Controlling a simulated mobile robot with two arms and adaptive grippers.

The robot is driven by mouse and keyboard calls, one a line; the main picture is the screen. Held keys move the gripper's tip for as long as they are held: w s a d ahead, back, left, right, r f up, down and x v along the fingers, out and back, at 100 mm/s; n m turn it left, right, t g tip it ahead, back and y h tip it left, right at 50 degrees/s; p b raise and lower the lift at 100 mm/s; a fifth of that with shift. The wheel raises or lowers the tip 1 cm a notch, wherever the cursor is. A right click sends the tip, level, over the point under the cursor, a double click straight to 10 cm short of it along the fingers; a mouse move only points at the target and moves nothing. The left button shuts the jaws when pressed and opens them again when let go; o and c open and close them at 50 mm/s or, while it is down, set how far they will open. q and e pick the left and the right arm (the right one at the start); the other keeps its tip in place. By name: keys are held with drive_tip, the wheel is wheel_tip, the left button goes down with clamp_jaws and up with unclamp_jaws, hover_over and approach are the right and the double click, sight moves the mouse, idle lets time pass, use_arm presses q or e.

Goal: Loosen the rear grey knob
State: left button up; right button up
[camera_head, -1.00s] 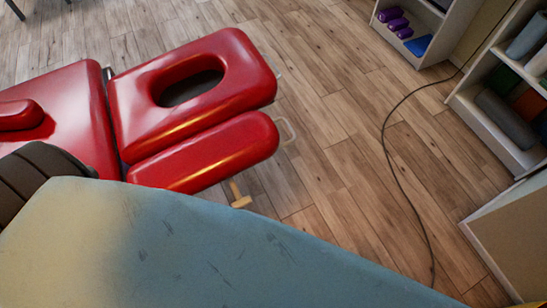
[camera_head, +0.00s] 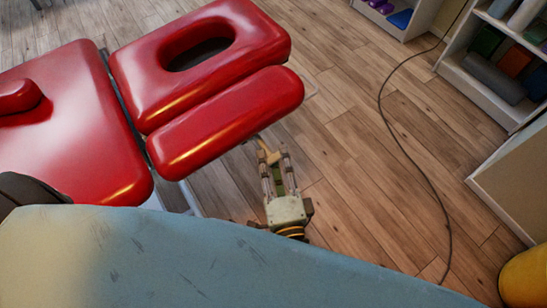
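The red treatment table (camera_head: 70,120) fills the upper left, with a face-hole headrest (camera_head: 265,35) and a long red side pad (camera_head: 230,122). My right gripper (camera_head: 273,158) is just below the right part of this pad, with its fingers pointing up the picture toward its underside. The fingers look parted. A small tan lever or handle (camera_head: 264,150) under the pad shows at the fingertips; I cannot tell whether they touch it. No grey knob can be made out. My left gripper is not in view.
A black cable (camera_head: 400,150) runs across the wooden floor (camera_head: 345,150). Shelves (camera_head: 470,75) with rolls and blocks stand at the upper right, and a pale cabinet (camera_head: 515,190) is below them. A yellow rounded thing (camera_head: 526,278) shows at the lower right.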

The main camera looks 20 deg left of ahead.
drive_tip(key=shift+w+a, duration=0.25)
drive_tip(key=shift+w, duration=0.15)
drive_tip(key=shift+c, duration=0.2)
clamp_jaws()
